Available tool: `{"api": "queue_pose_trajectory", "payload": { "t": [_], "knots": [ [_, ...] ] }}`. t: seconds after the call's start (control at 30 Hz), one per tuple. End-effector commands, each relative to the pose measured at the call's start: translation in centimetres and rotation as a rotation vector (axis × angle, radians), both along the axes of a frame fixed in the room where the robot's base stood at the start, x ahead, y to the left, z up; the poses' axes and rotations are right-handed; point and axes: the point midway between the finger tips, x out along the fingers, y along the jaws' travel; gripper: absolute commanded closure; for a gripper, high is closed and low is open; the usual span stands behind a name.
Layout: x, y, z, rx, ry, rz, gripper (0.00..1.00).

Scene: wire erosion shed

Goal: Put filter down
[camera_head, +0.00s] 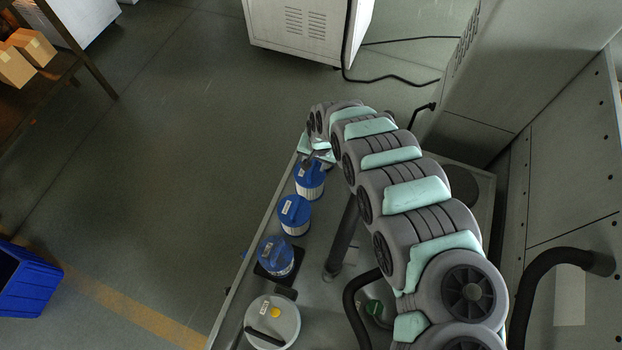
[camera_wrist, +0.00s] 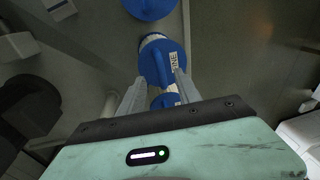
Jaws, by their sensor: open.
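Three blue-capped filters with white pleated bodies stand in a row on the grey bench in the head view: a far one (camera_head: 309,182), a middle one (camera_head: 294,215) and a near one (camera_head: 276,257). The near one stands upright on a square black pad (camera_head: 262,273). My gripper (camera_head: 316,160) is at the far filter, its fingers partly hidden by my wrist. In the wrist view my open gripper (camera_wrist: 158,82) has its two fingers spread at a filter labelled FINE (camera_wrist: 156,57). I cannot tell whether they touch it. Another blue cap (camera_wrist: 150,6) shows above.
A round white-lidded container (camera_head: 283,318) stands at the bench's near end. A dark upright post (camera_head: 340,245) and a black hose (camera_head: 352,300) rise beside the row. A grey cabinet wall (camera_head: 575,170) is at right. The floor left of the bench is open.

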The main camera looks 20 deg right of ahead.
Motion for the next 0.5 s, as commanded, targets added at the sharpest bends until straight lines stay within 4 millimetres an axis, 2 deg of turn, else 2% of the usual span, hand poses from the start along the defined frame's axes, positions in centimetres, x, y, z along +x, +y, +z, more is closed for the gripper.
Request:
{"api": "queue_pose_trajectory", "payload": {
  "t": [0.1,0.5],
  "knots": [
    [0.3,0.2,-1.4,0.004,-0.002,0.000,0.60],
    [0.8,0.1,-3.6,0.001,-0.003,-0.001,0.60]
  ]
}}
